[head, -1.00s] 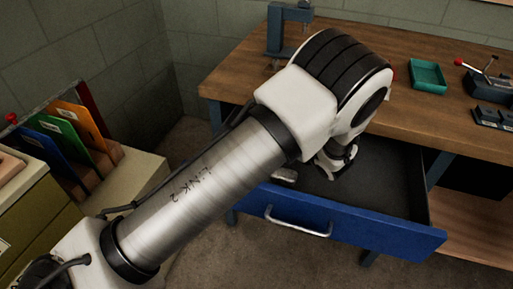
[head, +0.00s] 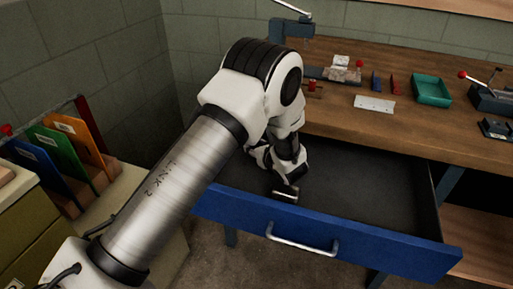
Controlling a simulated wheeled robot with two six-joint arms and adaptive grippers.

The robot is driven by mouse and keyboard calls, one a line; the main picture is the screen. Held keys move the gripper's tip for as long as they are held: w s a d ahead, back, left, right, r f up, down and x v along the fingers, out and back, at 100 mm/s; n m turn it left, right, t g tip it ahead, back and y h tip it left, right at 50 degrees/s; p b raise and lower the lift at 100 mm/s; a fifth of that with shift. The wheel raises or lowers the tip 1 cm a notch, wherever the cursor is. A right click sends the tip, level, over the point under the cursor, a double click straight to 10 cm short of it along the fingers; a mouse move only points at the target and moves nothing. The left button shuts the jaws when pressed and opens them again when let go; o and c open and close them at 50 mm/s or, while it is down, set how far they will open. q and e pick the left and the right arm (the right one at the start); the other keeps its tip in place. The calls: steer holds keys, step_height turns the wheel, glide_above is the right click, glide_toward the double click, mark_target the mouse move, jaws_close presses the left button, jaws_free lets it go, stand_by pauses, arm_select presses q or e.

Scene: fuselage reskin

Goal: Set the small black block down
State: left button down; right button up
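I cannot make out the small black block for certain in the head view. My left arm comes in from the left and bends down over the open blue drawer (head: 330,238) under the workbench. Its wrist is low over the dark drawer floor, towards the drawer's left side. The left gripper's fingers are hidden or too small to tell, so I cannot see whether they hold anything. A small pale metallic piece shows just below the wrist, near the drawer front; I cannot tell what it is. My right gripper is out of view.
The wooden workbench (head: 425,135) carries a green tray (head: 432,90), a white plate (head: 374,107), small red and blue pieces, a clamp and dark fixtures (head: 497,129) at right. Coloured folders (head: 62,150) stand at left. The drawer's right part is clear.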

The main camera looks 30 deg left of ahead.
arm_select(q)
steer(key=shift+s, duration=0.1)
steer(key=c, duration=0.6)
jaws_free()
steer(key=shift+f, duration=0.1)
steer(key=shift+r, duration=0.2)
steer(key=shift+s+d+r, duration=0.15)
steer(key=shift+d+r, duration=0.05)
steer(key=shift+d, duration=0.1)
steer(key=p+v, duration=0.5)
steer(key=v, duration=0.6)
steer(key=shift+s+d, duration=0.1)
steer(key=shift+d, duration=0.05)
